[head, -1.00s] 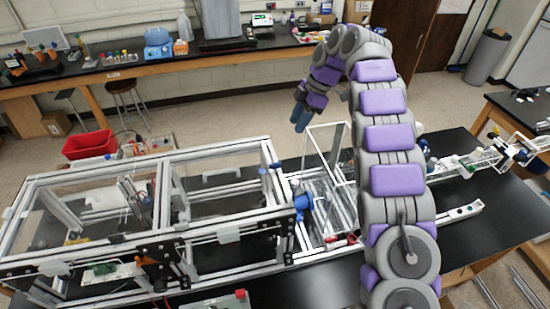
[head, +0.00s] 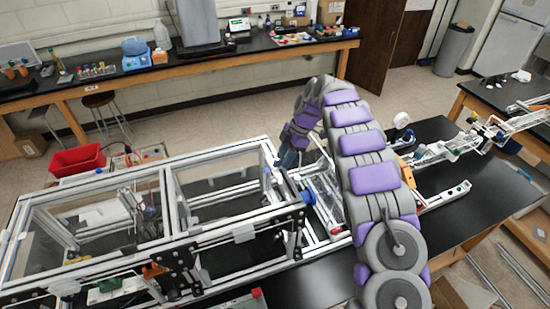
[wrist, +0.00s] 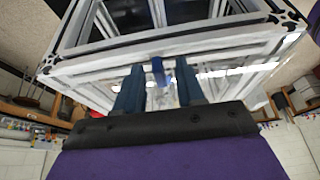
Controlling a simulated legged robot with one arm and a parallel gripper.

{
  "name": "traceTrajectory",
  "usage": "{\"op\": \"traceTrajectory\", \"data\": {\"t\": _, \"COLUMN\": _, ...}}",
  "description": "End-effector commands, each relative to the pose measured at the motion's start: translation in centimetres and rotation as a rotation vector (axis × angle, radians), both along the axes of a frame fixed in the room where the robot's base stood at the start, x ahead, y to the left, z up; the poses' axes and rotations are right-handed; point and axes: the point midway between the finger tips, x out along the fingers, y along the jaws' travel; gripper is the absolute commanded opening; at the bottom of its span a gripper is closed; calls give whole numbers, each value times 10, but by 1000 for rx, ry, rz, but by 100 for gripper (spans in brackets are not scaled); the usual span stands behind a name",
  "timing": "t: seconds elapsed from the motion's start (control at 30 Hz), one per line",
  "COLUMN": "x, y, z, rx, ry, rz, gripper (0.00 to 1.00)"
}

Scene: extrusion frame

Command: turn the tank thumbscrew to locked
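The tank is a clear box in a metal extrusion frame (head: 215,235) on the black bench. A blue knob (head: 307,197), which looks like the thumbscrew, sits at the frame's right end. My gripper (head: 288,160) is above and behind that knob, pointing down near the frame's far right corner. In the wrist view my gripper (wrist: 159,74) is open, with two blue fingers apart. A small blue piece (wrist: 158,66) shows between the fingertips against the frame's edge, with gaps on both sides. I cannot tell whether it is the same knob or which way it is turned.
My arm hides part of the clear-walled section (head: 325,195) right of the frame. A white rail assembly (head: 445,195) lies farther right on the bench. A red bin (head: 77,160) is at the left. Bare black bench (head: 490,190) shows at the right.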

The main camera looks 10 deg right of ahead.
Motion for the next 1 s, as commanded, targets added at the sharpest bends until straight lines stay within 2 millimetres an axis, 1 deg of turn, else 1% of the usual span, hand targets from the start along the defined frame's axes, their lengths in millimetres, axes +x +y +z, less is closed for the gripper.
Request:
{"op": "traceTrajectory", "data": {"t": 0.1, "x": 0, "y": 9, "z": -3, "rx": -8, "ry": -4, "rz": 3, "gripper": 38}}
{"op": "traceTrajectory", "data": {"t": 0.27, "x": 0, "y": 14, "z": -3, "rx": -13, "ry": -6, "rz": 4, "gripper": 38}}
{"op": "traceTrajectory", "data": {"t": 0.37, "x": 0, "y": 14, "z": -3, "rx": -12, "ry": -5, "rz": 3, "gripper": 37}}
{"op": "traceTrajectory", "data": {"t": 0.73, "x": 0, "y": 2, "z": -4, "rx": -4, "ry": -2, "rz": 1, "gripper": 2}}
{"op": "traceTrajectory", "data": {"t": 0.77, "x": 0, "y": 2, "z": -4, "rx": -4, "ry": -2, "rz": 1, "gripper": 0}}
{"op": "traceTrajectory", "data": {"t": 1.0, "x": 1, "y": 6, "z": -4, "rx": -9, "ry": -4, "rz": 0, "gripper": 0}}
